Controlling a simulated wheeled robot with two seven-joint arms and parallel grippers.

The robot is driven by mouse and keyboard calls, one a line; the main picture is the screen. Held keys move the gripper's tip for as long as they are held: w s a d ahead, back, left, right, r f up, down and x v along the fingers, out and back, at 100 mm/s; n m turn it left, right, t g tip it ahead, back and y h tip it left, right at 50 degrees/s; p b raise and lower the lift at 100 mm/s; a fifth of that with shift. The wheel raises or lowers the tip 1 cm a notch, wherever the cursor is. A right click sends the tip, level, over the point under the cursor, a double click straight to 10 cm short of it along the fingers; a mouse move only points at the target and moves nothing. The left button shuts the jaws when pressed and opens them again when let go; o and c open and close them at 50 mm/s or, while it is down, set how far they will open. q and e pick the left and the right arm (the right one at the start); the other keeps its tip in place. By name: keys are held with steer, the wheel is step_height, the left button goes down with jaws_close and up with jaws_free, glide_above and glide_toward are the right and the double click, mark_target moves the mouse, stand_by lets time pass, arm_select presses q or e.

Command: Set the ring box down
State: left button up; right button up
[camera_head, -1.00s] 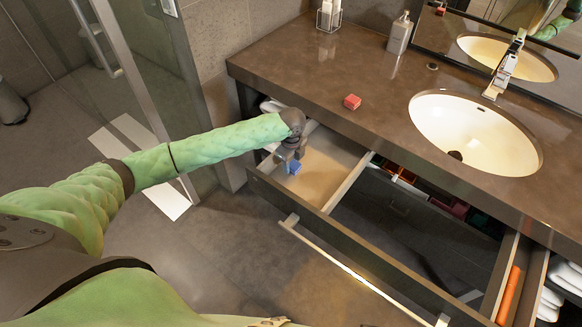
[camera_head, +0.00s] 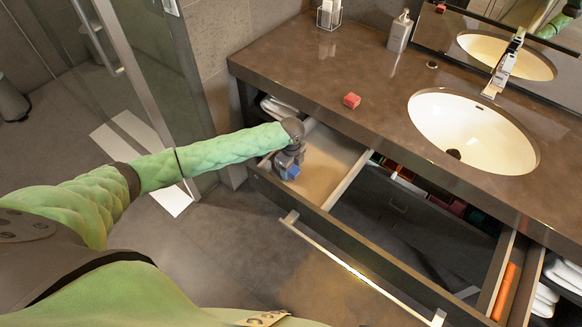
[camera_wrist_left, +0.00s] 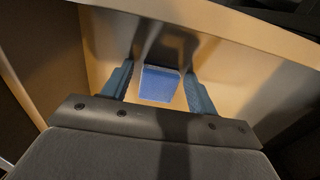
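A small blue box (camera_head: 297,173), which I take to be the ring box, is at the left compartment of the open drawer (camera_head: 328,178). In the left wrist view the blue box (camera_wrist_left: 159,84) sits between the two fingers of my left gripper (camera_wrist_left: 158,80), with narrow gaps on both sides, so the gripper looks open around it. In the head view my left gripper (camera_head: 288,165) points down into the compartment and partly hides the box. I cannot tell whether the box touches the drawer floor. My right gripper is not in view.
A red box (camera_head: 351,100) lies on the brown counter (camera_head: 300,70) left of the sink (camera_head: 470,130). A soap dispenser (camera_head: 399,32) stands at the back. An orange item (camera_head: 506,290) lies in the drawer's right compartment. The drawer front (camera_head: 345,245) and counter edge border the gripper.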

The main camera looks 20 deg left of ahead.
mark_target(291, 169)
arm_select(q)
steer(key=shift+r, duration=0.1)
steer(key=shift+r, duration=0.25)
step_height(291, 169, up, 12)
steer(key=b, duration=0.3)
steer(key=shift+f, duration=0.2)
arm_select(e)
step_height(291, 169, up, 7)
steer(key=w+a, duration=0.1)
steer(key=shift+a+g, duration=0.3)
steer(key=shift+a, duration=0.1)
arm_select(q)
steer(key=shift+f, duration=0.1)
